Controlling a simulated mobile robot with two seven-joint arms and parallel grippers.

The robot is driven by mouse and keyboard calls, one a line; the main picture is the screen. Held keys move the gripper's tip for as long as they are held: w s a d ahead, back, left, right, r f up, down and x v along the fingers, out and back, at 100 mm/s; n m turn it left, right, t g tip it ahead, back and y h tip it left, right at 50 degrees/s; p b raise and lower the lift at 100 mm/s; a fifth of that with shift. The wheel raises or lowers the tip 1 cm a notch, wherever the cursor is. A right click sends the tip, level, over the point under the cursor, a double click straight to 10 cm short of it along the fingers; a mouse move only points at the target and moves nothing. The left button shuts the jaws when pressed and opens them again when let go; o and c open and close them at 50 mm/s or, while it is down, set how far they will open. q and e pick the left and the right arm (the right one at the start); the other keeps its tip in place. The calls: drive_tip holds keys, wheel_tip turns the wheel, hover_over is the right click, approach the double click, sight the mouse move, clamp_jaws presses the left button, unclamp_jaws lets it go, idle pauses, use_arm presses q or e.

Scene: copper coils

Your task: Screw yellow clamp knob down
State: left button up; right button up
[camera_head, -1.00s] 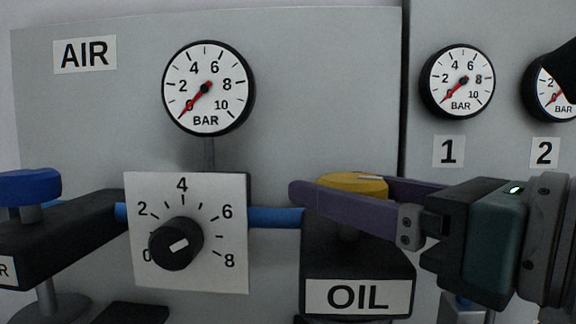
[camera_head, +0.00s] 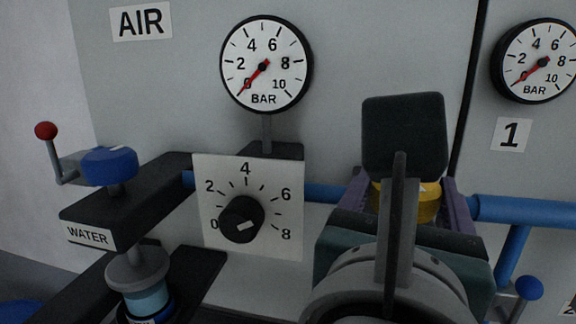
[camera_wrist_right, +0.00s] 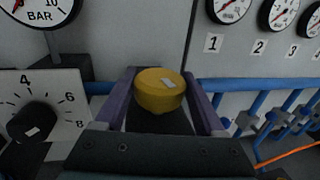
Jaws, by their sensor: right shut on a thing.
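The yellow clamp knob (camera_head: 417,203) is partly hidden behind my right gripper (camera_head: 405,205) in the head view. In the right wrist view the knob (camera_wrist_right: 159,91) shows whole, with a pale mark on its top. The purple fingers of my right gripper (camera_wrist_right: 160,102) stand on either side of the knob and are shut on it. The dark clamp body lies under the knob, and its OIL label is hidden now. My left gripper is not in view.
A dial plate (camera_head: 249,205) stands left of the gripper. The WATER clamp with a blue knob (camera_head: 108,166) is further left. Blue pipes (camera_head: 530,211) run right of the gripper. Gauges (camera_head: 266,64) are on the grey panel above.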

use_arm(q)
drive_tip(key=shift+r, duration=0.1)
use_arm(e)
drive_tip(key=shift+m+g+h, duration=0.9)
drive_tip(key=shift+m+h, duration=0.2)
drive_tip(key=shift+h, duration=0.4)
drive_tip(key=shift+f, duration=0.15)
drive_tip(key=o, duration=1.3)
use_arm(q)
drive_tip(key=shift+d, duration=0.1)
use_arm(e)
drive_tip(key=shift+o, duration=0.2)
